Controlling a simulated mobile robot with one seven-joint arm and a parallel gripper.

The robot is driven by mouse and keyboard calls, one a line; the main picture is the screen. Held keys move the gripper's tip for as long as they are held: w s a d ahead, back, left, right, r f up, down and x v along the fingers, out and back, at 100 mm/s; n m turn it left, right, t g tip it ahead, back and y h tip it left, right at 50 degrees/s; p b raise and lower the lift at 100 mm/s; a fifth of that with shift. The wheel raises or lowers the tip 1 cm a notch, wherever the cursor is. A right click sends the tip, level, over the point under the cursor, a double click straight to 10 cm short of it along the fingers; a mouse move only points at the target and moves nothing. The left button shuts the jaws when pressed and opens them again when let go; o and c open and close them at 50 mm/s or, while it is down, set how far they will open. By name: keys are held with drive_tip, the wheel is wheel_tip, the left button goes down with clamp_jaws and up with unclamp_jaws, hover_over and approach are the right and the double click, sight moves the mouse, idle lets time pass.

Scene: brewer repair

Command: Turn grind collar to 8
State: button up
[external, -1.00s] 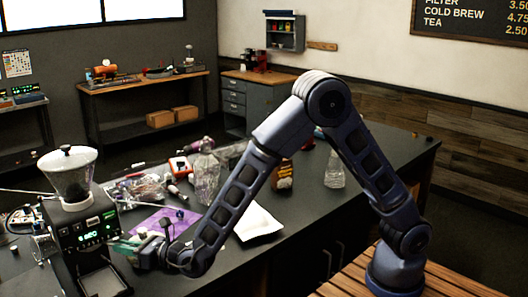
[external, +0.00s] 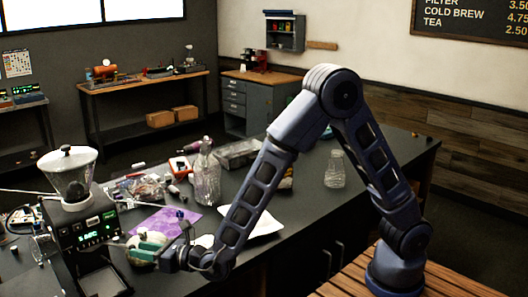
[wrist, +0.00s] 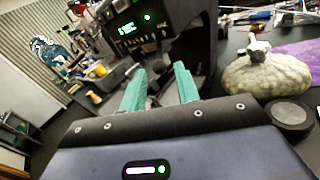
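The black grinder (external: 88,232) stands at the left of the counter with a lit green display, and its lower front also shows in the wrist view (wrist: 150,35). A clear hopper (external: 72,180) with a white lid sits on top. A pale ring (external: 77,204) shows under the hopper and may be the grind collar; I cannot read any number on it. My gripper (external: 138,246) is in front of the grinder, low and to its right. In the wrist view its two green fingers (wrist: 160,75) are apart with nothing between them. The hopper is out of the wrist view.
A pale lumpy object with a knob (wrist: 268,75) lies close to the right of my fingers. A purple mat (external: 168,221), a clear bottle (external: 206,175), a white tray (external: 262,224) and bagged clutter (external: 140,190) are on the counter. The counter's right part is mostly clear.

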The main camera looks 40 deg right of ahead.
drive_tip(key=shift+v, duration=2.6)
